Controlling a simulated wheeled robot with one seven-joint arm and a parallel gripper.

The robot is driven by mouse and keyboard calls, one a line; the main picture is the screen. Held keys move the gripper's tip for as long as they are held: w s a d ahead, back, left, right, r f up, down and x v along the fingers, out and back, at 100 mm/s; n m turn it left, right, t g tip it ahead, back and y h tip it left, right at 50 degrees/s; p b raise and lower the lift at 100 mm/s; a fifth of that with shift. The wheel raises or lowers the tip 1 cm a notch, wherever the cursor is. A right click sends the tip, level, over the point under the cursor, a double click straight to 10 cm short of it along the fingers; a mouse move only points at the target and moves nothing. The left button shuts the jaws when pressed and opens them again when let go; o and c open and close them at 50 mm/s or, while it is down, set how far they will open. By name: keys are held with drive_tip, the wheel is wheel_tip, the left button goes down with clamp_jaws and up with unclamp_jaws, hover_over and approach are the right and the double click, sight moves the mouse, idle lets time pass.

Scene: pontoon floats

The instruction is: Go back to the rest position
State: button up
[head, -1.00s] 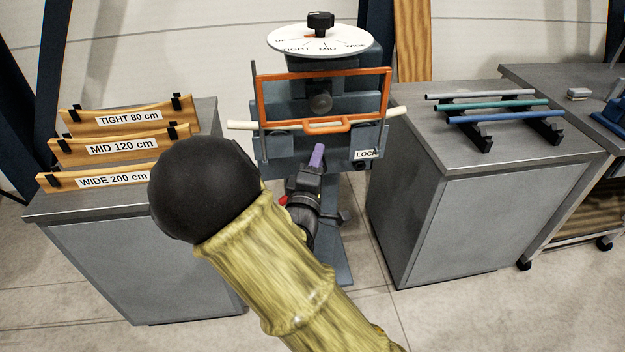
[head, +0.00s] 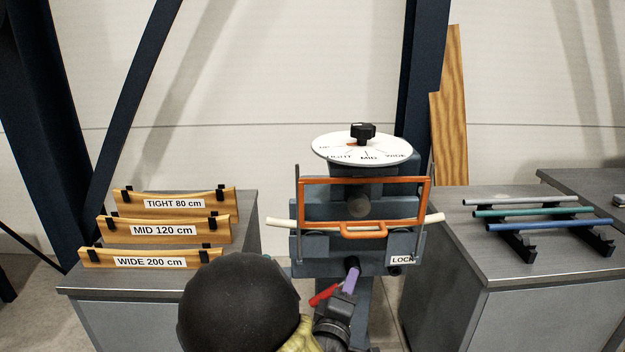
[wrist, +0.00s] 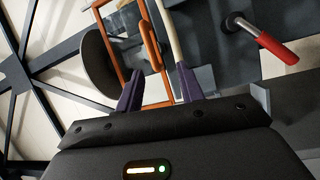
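My gripper (head: 350,280) is in front of the grey-blue machine (head: 385,212), just below its orange frame (head: 365,181). In the wrist view, the two purple fingers of my gripper (wrist: 160,88) stand apart with nothing held between them. The orange frame also shows in the wrist view (wrist: 152,45), beyond the fingers. A cream rod (head: 430,219) lies across the machine behind the frame's handle; part of it shows in the wrist view (wrist: 170,35). A red-handled lever (wrist: 277,48) is to the right of the fingers there.
A white dial (head: 335,150) with a black knob tops the machine. At left, a cabinet (head: 245,215) bears wooden templates marked TIGHT, MID and WIDE. At right, a cabinet (head: 500,262) holds a rack with grey, green and blue rods (head: 520,225). A LOCK label (head: 402,260) is on the machine.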

drive_tip(key=s+d+r+m+g+y+p, duration=0.2)
drive_tip(key=s+m+g+y+p, duration=0.1)
drive_tip(key=s+m+g+p, duration=0.2)
drive_tip(key=s+d+r+m+g+y+p, duration=0.1)
drive_tip(key=s+d+m+g+y+p, duration=0.2)
drive_tip(key=s+g, duration=0.6)
drive_tip(key=s+m+y+p, duration=0.1)
drive_tip(key=m+p, duration=0.1)
drive_tip(key=m, duration=0.1)
drive_tip(key=shift+s+d+r+m+g+p, duration=0.3)
drive_tip(key=shift+s+r+m+g+p, duration=0.05)
drive_tip(key=shift+s+m+g, duration=0.05)
